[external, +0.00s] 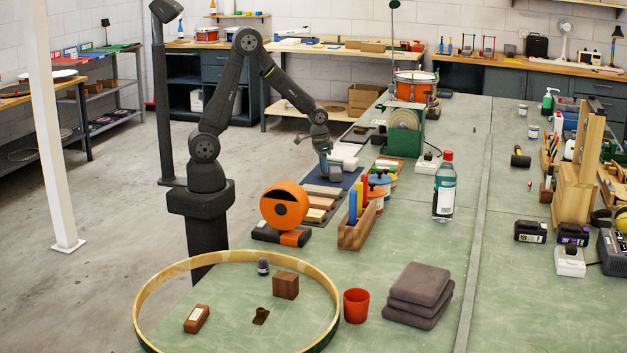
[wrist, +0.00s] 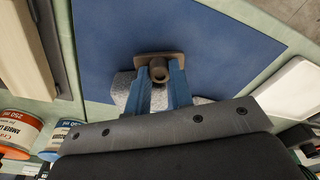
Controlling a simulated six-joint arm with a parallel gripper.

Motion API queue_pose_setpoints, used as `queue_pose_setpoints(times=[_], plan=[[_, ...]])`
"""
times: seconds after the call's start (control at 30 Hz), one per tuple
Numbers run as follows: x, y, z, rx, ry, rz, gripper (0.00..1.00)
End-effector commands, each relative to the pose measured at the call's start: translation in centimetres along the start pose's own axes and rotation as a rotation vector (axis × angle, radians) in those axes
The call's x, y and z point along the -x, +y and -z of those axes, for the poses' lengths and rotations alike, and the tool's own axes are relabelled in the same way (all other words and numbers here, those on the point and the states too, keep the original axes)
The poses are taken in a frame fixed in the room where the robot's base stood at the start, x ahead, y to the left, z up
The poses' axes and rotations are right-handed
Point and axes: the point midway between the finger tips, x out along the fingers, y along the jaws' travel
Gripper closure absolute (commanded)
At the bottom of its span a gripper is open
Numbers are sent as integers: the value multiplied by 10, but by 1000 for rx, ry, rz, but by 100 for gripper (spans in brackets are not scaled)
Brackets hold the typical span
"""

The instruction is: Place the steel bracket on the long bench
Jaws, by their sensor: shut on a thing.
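My gripper (external: 322,166) hangs over the blue mat on the long green-topped bench (external: 400,245). In the wrist view, its blue fingers (wrist: 160,82) are shut on a brownish-grey piece with a flat plate and a round hollow boss, which looks like the steel bracket (wrist: 160,68). Speckled grey material (wrist: 123,86) shows behind both fingers; I cannot tell whether it is part of the held piece. The blue mat (wrist: 215,40) lies below it. In the external view the held piece is too small to make out, and its gap to the mat cannot be judged.
A clear bottle (external: 443,188) stands to the right. Bare green top lies right of the pen box.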

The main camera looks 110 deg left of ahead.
Motion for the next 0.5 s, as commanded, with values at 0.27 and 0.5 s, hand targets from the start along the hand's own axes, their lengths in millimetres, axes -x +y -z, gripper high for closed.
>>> queue_pose_setpoints(times=[0.27, 0.5], plan=[[39, 14, -3, -6, 4, 0, 100], [73, 57, -27, -7, 5, -1, 100]])
